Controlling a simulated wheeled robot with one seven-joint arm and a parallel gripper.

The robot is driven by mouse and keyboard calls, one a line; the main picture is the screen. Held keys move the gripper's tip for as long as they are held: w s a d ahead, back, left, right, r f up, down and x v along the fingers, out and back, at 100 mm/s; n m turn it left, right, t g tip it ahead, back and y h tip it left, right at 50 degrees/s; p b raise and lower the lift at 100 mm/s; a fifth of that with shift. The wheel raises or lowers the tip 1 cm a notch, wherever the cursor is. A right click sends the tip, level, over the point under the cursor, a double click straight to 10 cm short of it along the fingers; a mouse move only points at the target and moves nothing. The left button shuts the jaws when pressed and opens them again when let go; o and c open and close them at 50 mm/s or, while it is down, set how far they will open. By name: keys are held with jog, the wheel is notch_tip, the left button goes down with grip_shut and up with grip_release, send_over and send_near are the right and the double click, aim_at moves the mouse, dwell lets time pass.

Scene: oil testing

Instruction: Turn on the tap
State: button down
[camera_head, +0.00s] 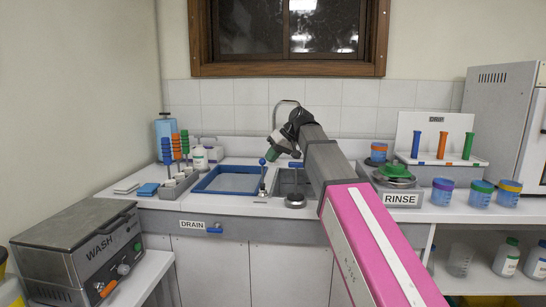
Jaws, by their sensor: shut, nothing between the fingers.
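The tap's thin curved metal spout (284,102) rises behind the sink at the back wall. Its lower part is hidden by my arm. My gripper (272,154) is shut and empty, tilted down to the left above the sink's left side. It looks close to the blue knob, but I cannot tell whether they touch. No water is visible.
A blue-rimmed tray (203,190) lies left of the sink (284,187). Several coloured brushes (176,147) stand further left, near a white bottle (200,158). A rinse station (402,198) and jars stand right. A wash machine (75,245) sits at front left.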

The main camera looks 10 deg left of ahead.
jog(key=shift+s+t, duration=0.3)
jog(key=shift+s, duration=0.35)
jog(key=shift+s+f+n+t, duration=0.2)
jog(key=shift+s+t, duration=0.15)
jog(key=shift+s, duration=0.45)
jog(key=shift+s+f+n+t, duration=0.1)
jog(key=shift+s+n+t, duration=0.15)
jog(key=shift+s, duration=0.5)
jog(key=shift+s+f+n+t, duration=0.15)
jog(key=shift+s+t, duration=0.25)
jog(key=shift+s, duration=0.4)
jog(key=shift+w, duration=0.1)
jog(key=shift+w+d+f, duration=0.1)
jog(key=shift+w, duration=0.55)
